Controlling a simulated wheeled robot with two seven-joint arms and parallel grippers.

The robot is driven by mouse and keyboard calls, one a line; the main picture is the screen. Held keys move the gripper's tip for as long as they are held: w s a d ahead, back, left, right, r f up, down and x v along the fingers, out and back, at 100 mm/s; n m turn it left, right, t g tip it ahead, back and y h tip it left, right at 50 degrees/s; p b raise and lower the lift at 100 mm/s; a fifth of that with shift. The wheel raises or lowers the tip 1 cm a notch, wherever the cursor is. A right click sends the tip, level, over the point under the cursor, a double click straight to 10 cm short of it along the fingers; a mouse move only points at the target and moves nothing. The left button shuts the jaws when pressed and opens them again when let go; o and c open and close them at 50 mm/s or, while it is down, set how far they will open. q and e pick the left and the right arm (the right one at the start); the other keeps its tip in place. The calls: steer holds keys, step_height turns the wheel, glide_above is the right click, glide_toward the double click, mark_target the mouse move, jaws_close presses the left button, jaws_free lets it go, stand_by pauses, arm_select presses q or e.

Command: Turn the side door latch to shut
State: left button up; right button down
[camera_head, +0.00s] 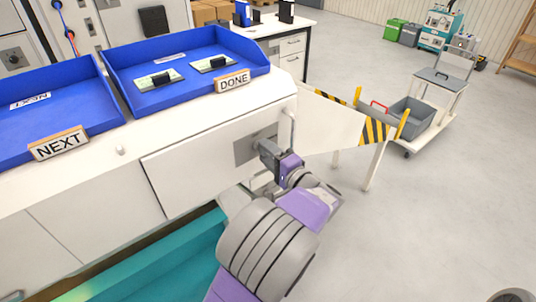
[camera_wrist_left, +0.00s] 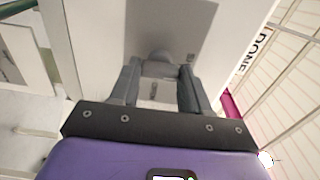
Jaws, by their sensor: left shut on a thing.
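The white side door (camera_head: 190,170) is a panel on the front of the white cabinet. A grey latch plate (camera_head: 243,150) is on its right part; it also shows in the wrist view (camera_wrist_left: 185,22). My left gripper (camera_head: 266,147) is at this plate. In the wrist view its two fingers (camera_wrist_left: 158,75) are shut on the grey latch knob (camera_wrist_left: 158,56), which shows between them. The fingers hide much of the knob, and I cannot tell its exact angle. My right gripper is not in view.
Blue trays marked NEXT (camera_head: 75,125) and DONE (camera_head: 185,97) stand on the cabinet top. A white flap with yellow-black stripes (camera_head: 374,132) juts out right of my gripper. A cart (camera_head: 440,95) stands farther right. Open floor (camera_head: 440,220) lies at the right.

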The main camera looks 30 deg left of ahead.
arm_select(q)
steer(key=o, duration=1.1)
steer(key=shift+c, duration=0.2)
steer(key=shift+d, duration=0.1)
steer(key=p+v, duration=0.1)
steer(key=v, duration=0.6)
steer(key=shift+d+p, duration=0.2)
steer(key=shift+p, duration=0.15)
steer(key=shift+s, duration=0.1)
